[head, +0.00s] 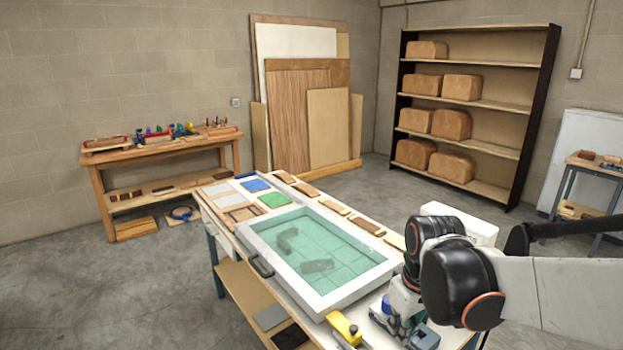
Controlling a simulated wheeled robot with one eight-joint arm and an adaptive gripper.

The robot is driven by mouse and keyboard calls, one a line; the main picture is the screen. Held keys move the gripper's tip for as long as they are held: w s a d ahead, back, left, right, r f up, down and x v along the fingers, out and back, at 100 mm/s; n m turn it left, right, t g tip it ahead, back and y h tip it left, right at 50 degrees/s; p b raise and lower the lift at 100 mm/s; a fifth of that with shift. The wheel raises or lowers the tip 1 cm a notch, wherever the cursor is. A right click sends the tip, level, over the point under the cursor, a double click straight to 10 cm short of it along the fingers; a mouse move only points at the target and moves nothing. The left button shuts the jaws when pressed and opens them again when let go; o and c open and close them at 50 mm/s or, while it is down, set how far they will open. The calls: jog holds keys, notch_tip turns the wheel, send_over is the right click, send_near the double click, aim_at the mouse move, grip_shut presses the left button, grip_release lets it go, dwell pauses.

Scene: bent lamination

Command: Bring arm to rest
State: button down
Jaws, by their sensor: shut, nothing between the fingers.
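My arm reaches in from the right edge, with a white link and black joints with orange rings. My gripper (403,318) shows as a grey shape below the front joint, over the near right end of the workbench (317,308). It is shut and empty; its fingertips are small and hard to make out, and my joints partly hide it. A white-framed shallow tray (251,232) with a greenish inside lies on the bench, left of my gripper.
A yellow tool (343,328) lies close left of my gripper. Wooden blocks (332,207) line the bench's far edge, with coloured squares (274,200) at the far end. A white box (462,221) stands behind my arm. Open floor (150,290) is on the left.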

jog(key=s+d+r+m+t+b, duration=0.1)
jog(key=s+m+t, duration=0.4)
jog(key=s, duration=0.6)
jog(key=shift+s+d+r+b, duration=0.2)
jog(key=shift+d+r+b, duration=0.3)
jog(key=shift+b, duration=0.65)
jog(key=shift+a+r, duration=0.1)
